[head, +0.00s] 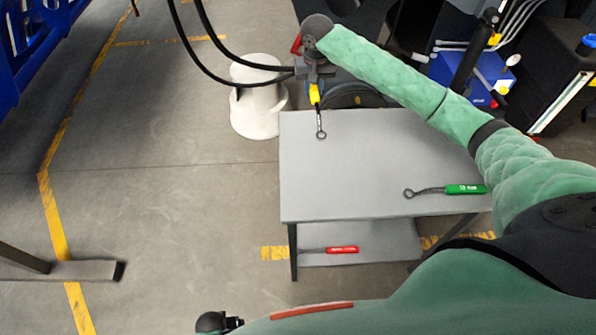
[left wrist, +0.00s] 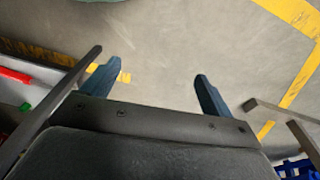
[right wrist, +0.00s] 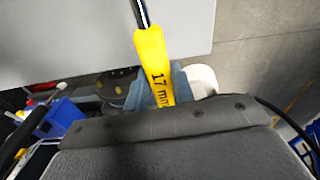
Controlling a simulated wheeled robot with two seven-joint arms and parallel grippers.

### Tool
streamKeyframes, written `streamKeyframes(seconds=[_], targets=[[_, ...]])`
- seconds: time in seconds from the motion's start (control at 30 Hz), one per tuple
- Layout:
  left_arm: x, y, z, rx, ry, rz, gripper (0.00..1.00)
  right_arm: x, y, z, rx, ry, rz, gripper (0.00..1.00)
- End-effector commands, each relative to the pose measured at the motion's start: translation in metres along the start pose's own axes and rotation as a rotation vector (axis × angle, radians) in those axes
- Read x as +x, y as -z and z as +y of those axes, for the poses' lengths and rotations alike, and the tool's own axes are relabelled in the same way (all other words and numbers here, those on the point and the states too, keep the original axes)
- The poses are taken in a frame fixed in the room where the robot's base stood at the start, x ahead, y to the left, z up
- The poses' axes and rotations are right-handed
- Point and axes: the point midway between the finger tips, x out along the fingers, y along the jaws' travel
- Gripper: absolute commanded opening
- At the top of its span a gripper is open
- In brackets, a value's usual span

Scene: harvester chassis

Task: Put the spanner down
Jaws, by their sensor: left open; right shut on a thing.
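My right gripper (head: 314,84) is shut on the handle of a yellow spanner (head: 318,108). The spanner points toward me, its dark shaft and ring end over the far edge of the grey table top (head: 350,185). I cannot tell whether the ring touches the surface. In the right wrist view the yellow handle (right wrist: 154,62) reads "17 mm" and sits between the fingers; the ring end is out of that view. My left gripper (left wrist: 155,85) is open and empty, with floor between its fingers.
A green-handled spanner (head: 465,189) lies at the table's near right. A red-handled tool (head: 342,250) lies on the lower shelf (head: 395,240). A white cylindrical stand (head: 257,112) is behind the table's left corner. The table's middle is clear. Black cables hang near my right gripper.

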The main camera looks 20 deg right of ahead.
Motion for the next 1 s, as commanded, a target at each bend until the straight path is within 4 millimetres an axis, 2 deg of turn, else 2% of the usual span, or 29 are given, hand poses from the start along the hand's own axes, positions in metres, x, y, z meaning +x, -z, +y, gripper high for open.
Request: streamKeyframes(seconds=[0.03, 0.1, 0.23, 0.37, 0.8, 1.0], targets=[[-0.004, 0.001, 0.002, -0.001, -0.002, -0.002, 0.86, 0.001, 0.014, 0.006, 0.02, 0.0, 0.009, 0.0], [-0.011, 0.002, 0.003, -0.003, -0.004, -0.005, 0.86, 0.001, 0.026, 0.012, 0.039, 0.0, 0.015, 0.0], [-0.013, 0.002, 0.003, -0.003, -0.005, -0.008, 0.86, 0.002, 0.034, 0.013, 0.054, 0.0, 0.02, 0.0], [0.002, -0.004, -0.001, -0.001, 0.001, -0.005, 0.86, 0.01, 0.022, -0.001, 0.054, 0.0, 0.019, 0.0], [0.07, -0.032, -0.02, 0.016, 0.028, 0.032, 0.86, 0.052, -0.03, -0.064, 0.054, 0.0, 0.019, 0.0], [0.085, -0.041, -0.025, 0.021, 0.034, 0.044, 0.86, 0.065, -0.04, -0.076, 0.056, 0.0, 0.02, 0.0]])
